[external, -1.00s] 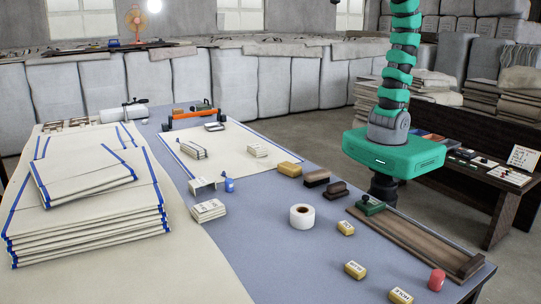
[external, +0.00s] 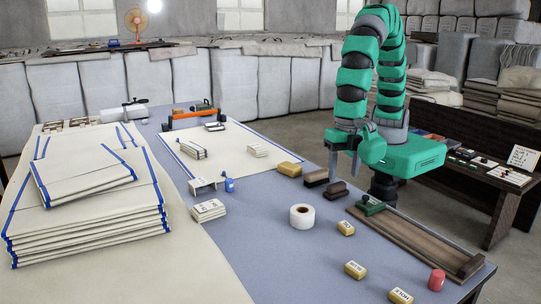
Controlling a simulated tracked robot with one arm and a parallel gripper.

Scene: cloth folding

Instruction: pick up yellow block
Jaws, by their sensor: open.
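A plain yellow block (external: 289,169) lies on the blue-grey table near its far right edge, beside a dark brown block. Smaller labelled yellow blocks lie nearer: one (external: 345,228) right of the white roll, one (external: 355,270) further forward, and one (external: 400,296) at the bottom edge. I cannot tell which yellow block the task names. My gripper (external: 342,170) is open and points down, in the air above the table's right side, right of the plain yellow block. It appears empty.
Dark brown blocks (external: 316,178) (external: 336,191) sit below my gripper. A white roll (external: 302,217), a wooden board (external: 420,239) with a green-handled tool (external: 369,204), and a red cylinder (external: 436,280) stand nearby. Folded cloth (external: 85,212) is stacked at left. The table's front middle is clear.

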